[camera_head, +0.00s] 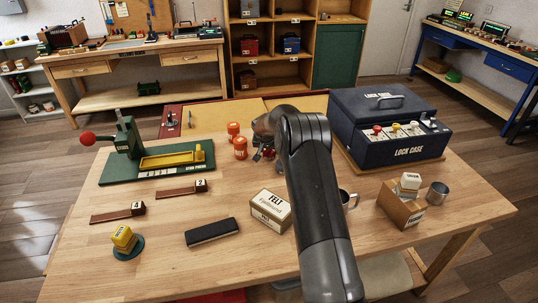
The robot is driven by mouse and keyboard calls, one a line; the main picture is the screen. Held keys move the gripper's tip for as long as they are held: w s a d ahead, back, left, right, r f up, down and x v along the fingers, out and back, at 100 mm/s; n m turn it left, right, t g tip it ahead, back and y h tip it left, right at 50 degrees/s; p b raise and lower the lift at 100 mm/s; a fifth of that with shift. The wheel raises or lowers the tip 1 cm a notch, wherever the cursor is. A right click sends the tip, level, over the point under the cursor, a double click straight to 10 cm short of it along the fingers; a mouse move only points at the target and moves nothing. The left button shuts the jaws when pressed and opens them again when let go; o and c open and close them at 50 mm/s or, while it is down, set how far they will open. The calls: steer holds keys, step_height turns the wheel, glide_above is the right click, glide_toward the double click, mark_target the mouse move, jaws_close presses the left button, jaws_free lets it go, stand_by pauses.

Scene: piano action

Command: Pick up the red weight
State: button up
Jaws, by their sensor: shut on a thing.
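My gripper (265,152) is at the far middle of the table, just right of two orange-red jars and partly hidden by my own arm. It is shut on a small red thing, the red weight (270,154), of which only a little shows at the fingers. Whether the weight touches the tabletop cannot be told from this view.
Orange-red jars (240,148) stand close left of my gripper. A navy lock case (385,125) is to the right, a green press (125,140) to the left. A felt box (271,211), black case (212,232) and yellow weight (123,238) lie in front.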

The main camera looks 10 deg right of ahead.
steer(key=shift+c, duration=1.8)
steer(key=shift+r, duration=0.2)
